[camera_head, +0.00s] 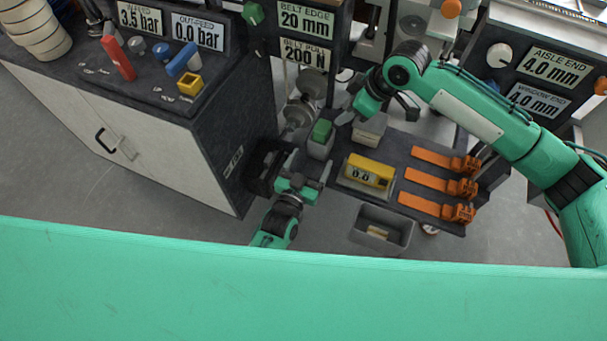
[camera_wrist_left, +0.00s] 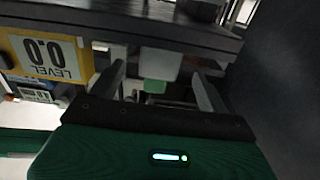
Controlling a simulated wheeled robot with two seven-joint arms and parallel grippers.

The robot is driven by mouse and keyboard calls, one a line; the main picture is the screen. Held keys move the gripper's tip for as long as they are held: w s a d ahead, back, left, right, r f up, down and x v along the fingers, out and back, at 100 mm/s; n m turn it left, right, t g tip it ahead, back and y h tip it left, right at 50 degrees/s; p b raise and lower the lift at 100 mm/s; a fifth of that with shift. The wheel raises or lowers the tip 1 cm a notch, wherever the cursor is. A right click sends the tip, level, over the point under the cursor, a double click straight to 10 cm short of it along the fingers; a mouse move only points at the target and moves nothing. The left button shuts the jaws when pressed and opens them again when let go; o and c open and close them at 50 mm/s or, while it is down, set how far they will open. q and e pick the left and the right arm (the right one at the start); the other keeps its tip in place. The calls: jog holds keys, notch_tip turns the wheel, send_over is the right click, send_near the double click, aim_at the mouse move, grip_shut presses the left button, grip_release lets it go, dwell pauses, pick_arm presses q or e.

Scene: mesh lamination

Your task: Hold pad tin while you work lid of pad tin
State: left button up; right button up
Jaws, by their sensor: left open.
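A small grey box with a green top (camera_head: 320,138) stands at the left edge of the dark cart top. A plain light grey box (camera_head: 370,130) is to its right. I cannot tell for sure which one is the pad tin, and no separate lid is clear. My left gripper (camera_head: 308,166) is open and empty, just in front of the green-topped box. In the left wrist view, a light grey block (camera_wrist_left: 160,64) and a green piece (camera_wrist_left: 154,87) show beyond and between the spread fingers. My right gripper (camera_head: 366,108) is right above the plain box; its fingertips are partly hidden.
A yellow level gauge (camera_head: 368,172) and several orange clamps (camera_head: 432,182) lie on the cart top (camera_head: 400,150). A grey bin (camera_head: 381,229) is at its front edge. A cabinet with valves (camera_head: 150,150) stands left; machine rollers (camera_head: 300,112) are behind.

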aim_at(321, 140)
pick_arm(q)
jog(key=x, duration=0.8)
jog(key=shift+w+f, duration=0.1)
jog(key=shift+w, duration=0.05)
jog(key=shift+c, duration=0.2)
jog(key=c, duration=1.4)
